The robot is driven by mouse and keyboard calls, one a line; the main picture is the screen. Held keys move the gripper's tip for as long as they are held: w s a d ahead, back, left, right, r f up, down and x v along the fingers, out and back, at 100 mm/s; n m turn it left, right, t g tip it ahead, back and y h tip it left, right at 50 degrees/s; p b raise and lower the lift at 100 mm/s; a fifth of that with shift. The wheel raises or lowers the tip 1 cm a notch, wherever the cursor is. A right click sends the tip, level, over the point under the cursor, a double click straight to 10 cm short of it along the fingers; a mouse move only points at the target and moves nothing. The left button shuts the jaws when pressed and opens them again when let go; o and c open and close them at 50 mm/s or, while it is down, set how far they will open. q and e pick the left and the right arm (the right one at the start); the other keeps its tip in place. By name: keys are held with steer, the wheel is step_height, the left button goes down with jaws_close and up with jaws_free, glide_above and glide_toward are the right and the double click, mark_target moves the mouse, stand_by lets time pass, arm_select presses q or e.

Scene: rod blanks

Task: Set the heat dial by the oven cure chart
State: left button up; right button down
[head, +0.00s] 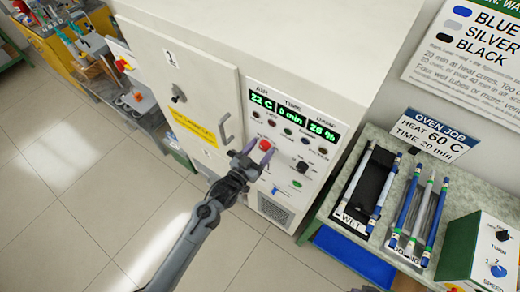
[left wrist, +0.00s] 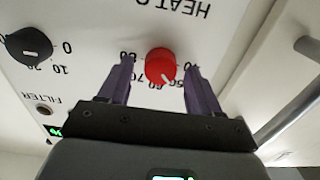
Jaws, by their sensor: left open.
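The red heat dial (head: 265,144) is on the white oven's control panel; it fills the middle of the left wrist view (left wrist: 160,65). There its pale mark points down toward the 50–60 part of the scale; the exact value is unclear. My left gripper (head: 256,157) is open, with one finger on each side of the dial (left wrist: 160,82); I cannot tell whether they touch it. The oven job card (head: 433,135) reads HEAT 60 C, TIME 20 min. The wall chart (head: 470,60) lists BLUE, SILVER and BLACK; its smaller text is partly legible. My right gripper is not in view.
Oven displays (head: 292,116) read 22 C, 0 min and 28 %. A black dial (left wrist: 30,46) sits beside the red one. The oven door handle (head: 226,128) is close to my left gripper. A WET tray (head: 346,217), rods and a green box (head: 462,247) stand on the bench at right.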

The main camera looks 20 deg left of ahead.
arm_select(q)
steer(key=shift+c, duration=0.2)
steer(key=c, duration=1)
